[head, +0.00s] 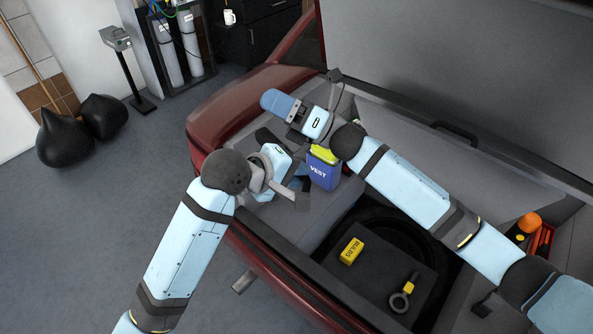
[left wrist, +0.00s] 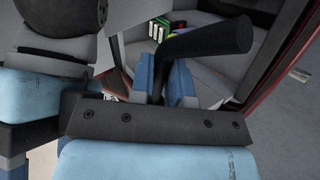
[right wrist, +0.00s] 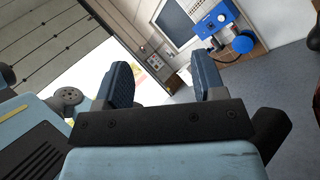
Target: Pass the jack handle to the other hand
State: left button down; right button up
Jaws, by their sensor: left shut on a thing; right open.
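The jack handle (left wrist: 205,42) has a thick black grip and a thin shaft. In the left wrist view the shaft passes between the blue fingers of my left gripper (left wrist: 163,75), which are shut on it. The grip sticks out above the fingers toward the right. In the head view my left gripper (head: 298,172) is over the trunk edge beside the blue vest pouch; the handle is hard to make out there. My right gripper (head: 272,101) is just above it in the picture, pointing left. In the right wrist view its fingers (right wrist: 161,85) are apart with nothing between them.
The blue vest pouch (head: 322,172) stands close to both grippers. A yellow bulbs box (head: 351,250) and a black ring-shaped item with a yellow part (head: 400,300) lie in the trunk. An orange item (head: 529,222) is at the far right. The raised tailgate bounds the back.

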jog(key=s+d+f+m+t+h, duration=0.2)
jog(key=d+f+m+t+h, duration=0.45)
jog(key=f+m, duration=0.6)
jog(key=s+d+f+m+t+h, duration=0.2)
jog(key=d+f+m+t+h, duration=0.55)
jog(key=m, duration=0.75)
pick_arm(q)
jog(key=c, duration=1.6)
grip_release()
grip_shut()
pick_arm(e)
jog(key=s+d+f+m+g+h, duration=0.3)
jog(key=s+d+f+m, duration=0.3)
jog(key=s+f, duration=0.3)
jog(key=s+d+f+m+g+h, duration=0.2)
jog(key=s+d+f+m, duration=0.4)
jog(key=s, duration=0.7)
notch_tip(320, 180, down, 4)
jog(key=shift+d+m+g+h, duration=0.2)
jog(key=shift+m+g+h, duration=0.25)
jog(key=shift+m, duration=0.7)
